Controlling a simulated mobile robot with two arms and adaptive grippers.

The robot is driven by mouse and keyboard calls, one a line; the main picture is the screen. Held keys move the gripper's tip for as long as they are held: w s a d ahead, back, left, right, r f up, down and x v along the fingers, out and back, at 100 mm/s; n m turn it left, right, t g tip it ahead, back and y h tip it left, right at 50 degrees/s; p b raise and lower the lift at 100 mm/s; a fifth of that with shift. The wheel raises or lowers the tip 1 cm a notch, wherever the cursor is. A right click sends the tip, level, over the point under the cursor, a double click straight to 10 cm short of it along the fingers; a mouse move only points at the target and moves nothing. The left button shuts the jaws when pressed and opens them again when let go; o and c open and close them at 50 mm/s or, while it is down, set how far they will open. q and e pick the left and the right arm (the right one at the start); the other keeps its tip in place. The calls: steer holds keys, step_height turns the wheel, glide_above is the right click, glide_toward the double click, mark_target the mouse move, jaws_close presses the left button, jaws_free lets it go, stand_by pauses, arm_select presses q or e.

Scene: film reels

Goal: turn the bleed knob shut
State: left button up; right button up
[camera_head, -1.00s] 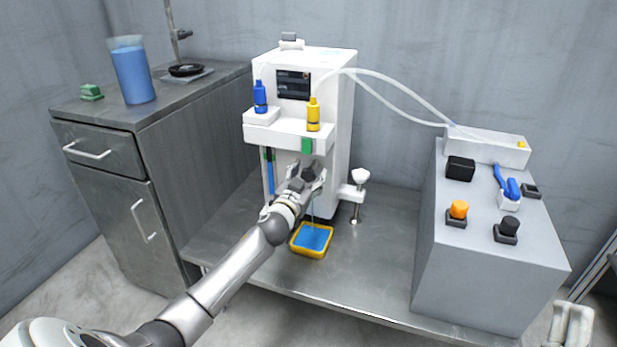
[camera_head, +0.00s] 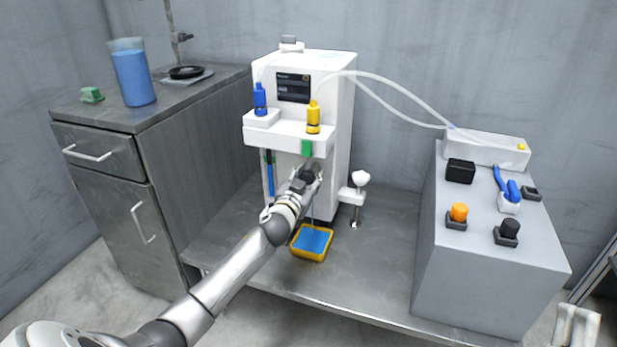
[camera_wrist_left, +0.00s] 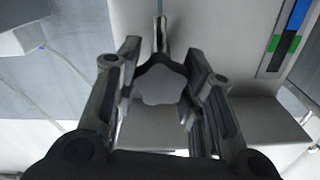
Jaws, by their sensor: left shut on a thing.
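A pale, lobed knob (camera_wrist_left: 160,84) sits between the two fingers of my left gripper (camera_wrist_left: 163,95) in the left wrist view, with a short metal stem behind it. My left gripper (camera_head: 311,175) is shut on this knob at the lower front of the white machine (camera_head: 338,120). In the head view the gripper hides the knob. A thin bluish line (camera_head: 312,212) runs down below the gripper to a yellow-rimmed tray (camera_head: 296,246) with blue inside; I cannot tell whether it is liquid or tube. My right gripper does not show.
A white round-topped stand (camera_head: 360,178) is close to the gripper's right. A grey block (camera_head: 480,265) with knobs and a blue lever (camera_head: 512,190) stands at the right. The left cabinet (camera_head: 190,110) bears a blue-filled beaker (camera_head: 133,77). The bench front is clear.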

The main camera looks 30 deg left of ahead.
arm_select(q)
steer(key=m+p, duration=0.2)
steer(key=m, duration=0.2)
steer(key=m+p, duration=0.1)
steer(key=m, duration=0.5)
steer(key=shift+d, duration=0.1)
steer(key=m, duration=0.2)
steer(key=shift+m+p, duration=0.3)
steer(key=shift+p, duration=0.05)
steer(key=m, duration=0.3)
steer(key=shift+f+m, duration=0.15)
steer(key=shift+m, duration=0.25)
steer(key=m+p, duration=0.1)
steer(key=m, duration=0.2)
steer(key=shift+f+m, duration=0.1)
steer(key=shift+m, duration=1.3)
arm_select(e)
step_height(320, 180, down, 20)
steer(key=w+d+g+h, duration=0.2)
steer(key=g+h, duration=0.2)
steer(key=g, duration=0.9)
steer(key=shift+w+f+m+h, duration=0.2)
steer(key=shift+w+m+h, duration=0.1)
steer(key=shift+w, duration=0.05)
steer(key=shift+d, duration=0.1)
arm_select(q)
steer(key=o, duration=1.1)
steer(key=shift+c, duration=0.2)
